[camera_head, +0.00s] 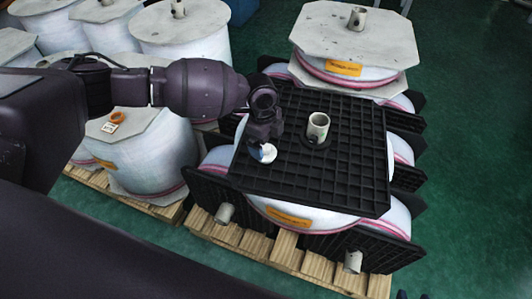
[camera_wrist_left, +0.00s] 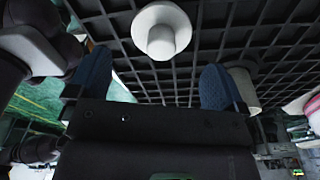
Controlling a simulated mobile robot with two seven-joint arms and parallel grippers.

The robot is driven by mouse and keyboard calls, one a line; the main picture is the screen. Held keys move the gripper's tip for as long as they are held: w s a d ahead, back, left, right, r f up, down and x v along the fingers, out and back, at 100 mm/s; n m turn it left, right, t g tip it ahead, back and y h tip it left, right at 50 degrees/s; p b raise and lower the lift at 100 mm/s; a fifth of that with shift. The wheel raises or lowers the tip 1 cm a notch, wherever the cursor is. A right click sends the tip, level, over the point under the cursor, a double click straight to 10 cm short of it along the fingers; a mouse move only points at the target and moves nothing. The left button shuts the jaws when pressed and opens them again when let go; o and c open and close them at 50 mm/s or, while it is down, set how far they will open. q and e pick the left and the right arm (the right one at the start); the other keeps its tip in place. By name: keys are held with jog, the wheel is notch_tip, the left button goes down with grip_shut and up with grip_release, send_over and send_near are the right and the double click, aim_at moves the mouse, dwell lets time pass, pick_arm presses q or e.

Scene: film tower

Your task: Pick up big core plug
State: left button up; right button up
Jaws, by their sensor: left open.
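A white plug (camera_head: 264,153) with a round flange and a narrower stub lies on the black grid plate (camera_head: 350,170). In the left wrist view the plug (camera_wrist_left: 162,32) shows ahead of my left gripper (camera_wrist_left: 155,82), roughly centred between its two blue-padded fingertips. The fingers are spread apart and hold nothing. In the head view my left gripper (camera_head: 264,142) is right over the plug and hides part of it. I cannot tell the exact gap to the plug.
A pale core tube (camera_head: 318,127) stands up from the plate, to the right of the plug; it also shows in the left wrist view (camera_wrist_left: 243,88). Wrapped film rolls stand around on wooden pallets (camera_head: 285,248). Green floor is free at right.

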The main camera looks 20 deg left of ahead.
aim_at(265, 147)
pick_arm(q)
jog(key=shift+a+f+b, duration=0.15)
jog(key=shift+f+b, duration=0.35)
jog(key=shift+f, duration=2.15)
jog(key=shift+r, duration=0.1)
jog(key=shift+c, duration=0.3)
jog(key=c, duration=0.9)
